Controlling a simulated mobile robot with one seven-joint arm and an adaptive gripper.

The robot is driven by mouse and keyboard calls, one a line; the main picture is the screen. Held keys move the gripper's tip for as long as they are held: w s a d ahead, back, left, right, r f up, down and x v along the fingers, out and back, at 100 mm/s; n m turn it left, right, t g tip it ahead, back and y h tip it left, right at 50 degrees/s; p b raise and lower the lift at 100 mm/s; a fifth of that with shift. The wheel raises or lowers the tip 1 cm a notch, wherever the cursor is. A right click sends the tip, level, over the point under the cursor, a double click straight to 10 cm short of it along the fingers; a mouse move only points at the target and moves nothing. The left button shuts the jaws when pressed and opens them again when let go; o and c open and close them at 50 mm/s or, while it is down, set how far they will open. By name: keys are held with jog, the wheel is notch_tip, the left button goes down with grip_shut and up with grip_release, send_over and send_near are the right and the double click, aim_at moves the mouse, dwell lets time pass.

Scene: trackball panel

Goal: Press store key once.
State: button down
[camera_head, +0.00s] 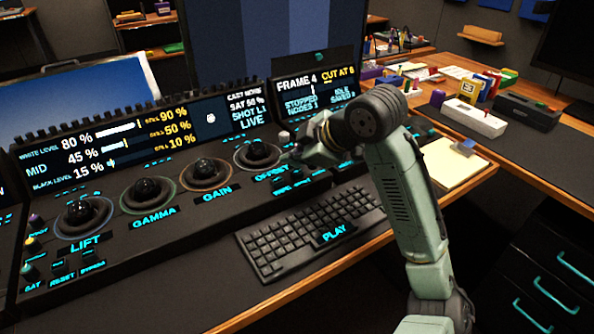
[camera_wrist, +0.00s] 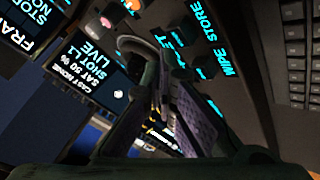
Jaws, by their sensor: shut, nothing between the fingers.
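The STORE label (camera_wrist: 208,20) shows in cyan at the top of the wrist view, above the WIPE label (camera_wrist: 224,62), with small dark keys beside the labels. I cannot clearly tell the outline of the store key. In the head view, my arm and gripper hide part of this key area. My gripper (camera_head: 298,156) is shut and empty, over the panel right of the OFFSET trackball (camera_head: 257,153). In the wrist view my gripper (camera_wrist: 163,68) is near the trackball ring, left of the STORE label. I cannot tell whether it touches the panel.
A keyboard (camera_head: 300,228) with a PLAY label lies in front of the panel. GAIN (camera_head: 205,174), GAMMA (camera_head: 147,193) and LIFT (camera_head: 83,215) trackballs line the left. A status screen (camera_head: 315,90) stands behind the gripper. A yellow notepad (camera_head: 455,160) lies right of my arm.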

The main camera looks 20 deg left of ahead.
aim_at(296, 174)
jog(key=shift+f, duration=0.1)
dwell(0.3)
jog(key=shift+f, duration=0.35)
jog(key=shift+f+b, duration=0.55)
jog(key=shift+b, duration=0.05)
dwell(0.6)
jog(key=shift+r, duration=0.1)
jog(key=shift+r+p, duration=0.85)
notch_tip(296, 174, up, 5)
jog(key=p, duration=0.4)
jog(key=shift+r, duration=0.1)
jog(key=shift+d, duration=0.1)
dwell(0.7)
